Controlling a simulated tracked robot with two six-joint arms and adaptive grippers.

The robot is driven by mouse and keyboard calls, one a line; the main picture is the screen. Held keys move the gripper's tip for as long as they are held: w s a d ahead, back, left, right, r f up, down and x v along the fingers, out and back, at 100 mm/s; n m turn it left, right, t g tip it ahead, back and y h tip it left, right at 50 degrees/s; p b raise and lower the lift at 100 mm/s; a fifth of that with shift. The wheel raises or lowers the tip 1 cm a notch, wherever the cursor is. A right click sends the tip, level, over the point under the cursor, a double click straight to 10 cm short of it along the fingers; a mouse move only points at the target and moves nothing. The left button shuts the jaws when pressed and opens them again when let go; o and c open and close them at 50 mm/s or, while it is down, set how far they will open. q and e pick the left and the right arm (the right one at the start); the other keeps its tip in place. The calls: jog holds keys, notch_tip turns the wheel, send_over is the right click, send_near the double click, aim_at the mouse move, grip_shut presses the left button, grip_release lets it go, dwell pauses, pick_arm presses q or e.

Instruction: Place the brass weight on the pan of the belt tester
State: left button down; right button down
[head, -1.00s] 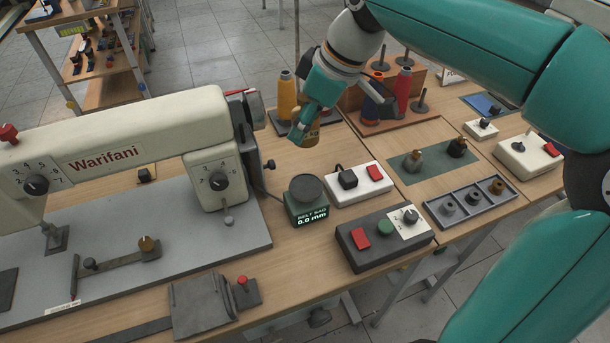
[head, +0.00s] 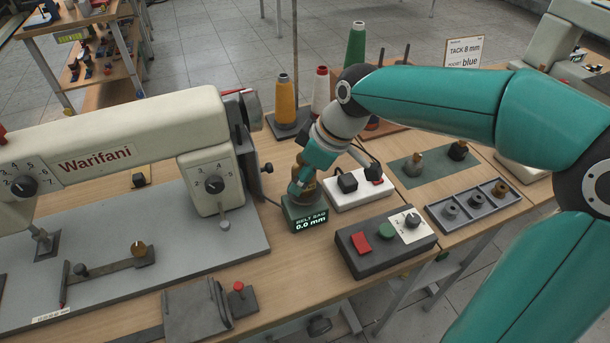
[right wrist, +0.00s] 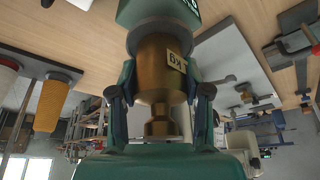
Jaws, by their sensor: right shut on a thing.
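The belt tester (head: 309,222) is a small dark green box on the wooden bench, and its display reads "BELT SAG 0.0 mm". My right gripper (head: 304,186) is right over its round top pan, which is mostly hidden. The gripper is shut on the brass weight, a bronze cylinder with a narrow knob and a "kg" label. In the right wrist view the weight (right wrist: 158,75) sits between both fingers, with its base close to the tester's pan (right wrist: 155,30). I cannot tell whether the base touches the pan. My left gripper is not in view.
The sewing machine (head: 100,160) stands close on the left. A white switch box (head: 350,200) and a dark control box (head: 385,245) flank the tester on the right. Thread cones (head: 286,100) stand behind. A grey tray (head: 470,214) holds several small weights.

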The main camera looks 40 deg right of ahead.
dwell(0.3)
jog(key=c, duration=0.5)
grip_release()
jog(key=p+v, duration=0.1)
jog(key=v, duration=1.1)
jog(key=shift+p, duration=0.3)
jog(key=shift+s, duration=0.15)
